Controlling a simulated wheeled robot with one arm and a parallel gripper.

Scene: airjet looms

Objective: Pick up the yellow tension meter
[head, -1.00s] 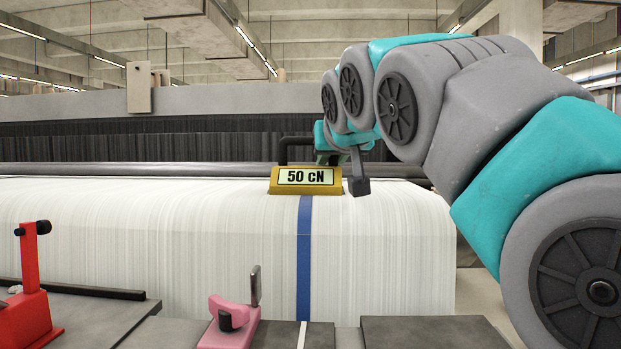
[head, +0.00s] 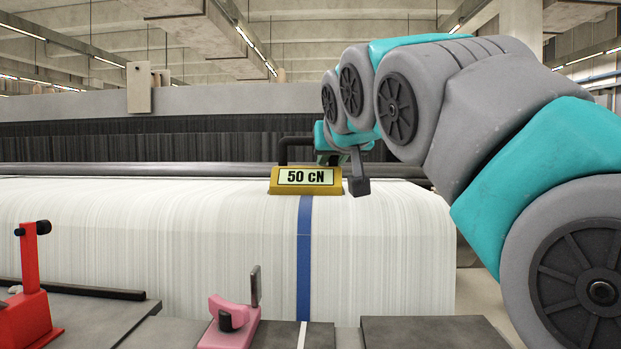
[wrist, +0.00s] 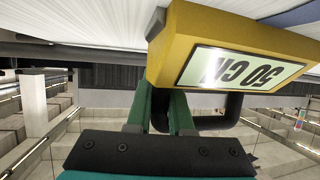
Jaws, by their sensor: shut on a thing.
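The yellow tension meter (head: 305,187) rests on the white warp sheet (head: 140,235), over a blue stripe. Its display reads 50 cN, and a black handle stands up behind it. In the wrist view the meter (wrist: 178,38) appears upside down, close in front of my gripper (wrist: 168,108). My gripper is shut on the meter's black handle, which passes between the green fingers. In the head view my gripper (head: 345,160) reaches in from the right, partly hidden by its own links and the meter.
A pink clamp-like part (head: 230,325) stands at the front centre. A red part with a black knob (head: 30,290) stands at the front left. A dark horizontal bar (head: 130,169) runs behind the sheet. The sheet left of the meter is clear.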

